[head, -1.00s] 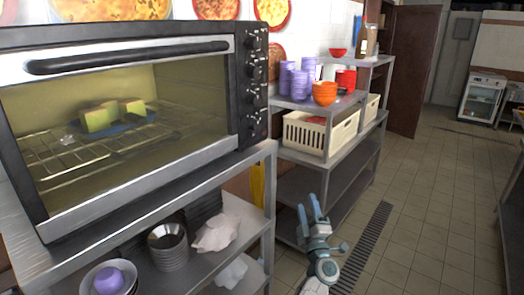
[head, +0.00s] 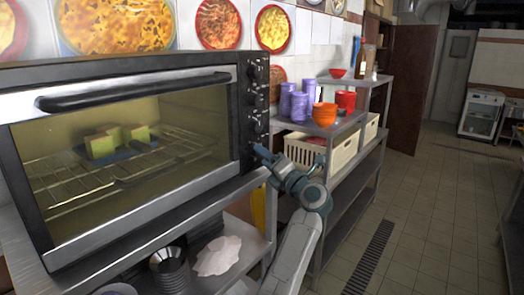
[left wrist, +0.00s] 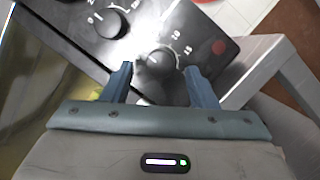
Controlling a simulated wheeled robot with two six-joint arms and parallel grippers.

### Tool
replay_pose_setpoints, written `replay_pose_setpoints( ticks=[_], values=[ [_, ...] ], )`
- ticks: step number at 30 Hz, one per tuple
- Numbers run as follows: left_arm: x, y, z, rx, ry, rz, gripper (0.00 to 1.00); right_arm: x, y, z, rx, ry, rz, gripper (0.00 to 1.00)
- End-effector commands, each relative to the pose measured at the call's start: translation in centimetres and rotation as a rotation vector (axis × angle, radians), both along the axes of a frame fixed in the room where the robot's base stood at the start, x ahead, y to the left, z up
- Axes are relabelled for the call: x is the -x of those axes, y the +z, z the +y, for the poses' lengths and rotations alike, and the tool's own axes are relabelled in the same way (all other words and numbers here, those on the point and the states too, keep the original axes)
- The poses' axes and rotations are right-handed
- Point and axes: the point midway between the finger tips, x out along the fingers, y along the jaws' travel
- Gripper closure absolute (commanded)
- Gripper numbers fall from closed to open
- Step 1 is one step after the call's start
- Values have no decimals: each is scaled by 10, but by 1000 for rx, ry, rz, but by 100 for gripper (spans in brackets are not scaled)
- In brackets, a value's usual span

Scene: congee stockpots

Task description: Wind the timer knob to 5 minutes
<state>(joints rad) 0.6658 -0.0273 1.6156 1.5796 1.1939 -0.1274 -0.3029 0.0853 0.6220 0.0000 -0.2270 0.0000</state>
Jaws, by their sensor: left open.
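The oven (head: 120,85) stands on a steel shelf, with a black column of knobs down its right side. In the left wrist view the lowest knob, the timer knob (left wrist: 158,61), has white marks and numbers around it. My left gripper (left wrist: 158,72) is open, with its two blue fingers on either side of this knob in the picture. I cannot tell whether they touch it. In the head view my left gripper (head: 262,154) is at the bottom of the knob panel and hides the lowest knob there. My right gripper is not in view.
Another knob (left wrist: 112,24) lies close above the timer knob, and a red round spot (left wrist: 219,47) is beside it. A steel shelf (head: 340,130) with cups, bowls and cream baskets stands to the right. The tiled floor (head: 430,210) is open.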

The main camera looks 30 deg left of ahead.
Motion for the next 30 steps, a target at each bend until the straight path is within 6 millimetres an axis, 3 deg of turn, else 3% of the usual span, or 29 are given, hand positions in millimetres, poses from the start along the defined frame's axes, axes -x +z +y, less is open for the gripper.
replay_pose_setpoints(
  ticks=[5, 14, 21, 30],
  values=[
    [-5, 4, 15, -1, 1, 1, 47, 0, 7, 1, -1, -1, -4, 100],
    [-6, 3, 18, 1, -1, 0, 47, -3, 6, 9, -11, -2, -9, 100],
    [-6, 3, 18, 1, -1, 0, 90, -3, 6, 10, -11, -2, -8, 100],
    [-6, 6, 18, -2, 0, 32, 91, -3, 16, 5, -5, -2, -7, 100]
  ],
)
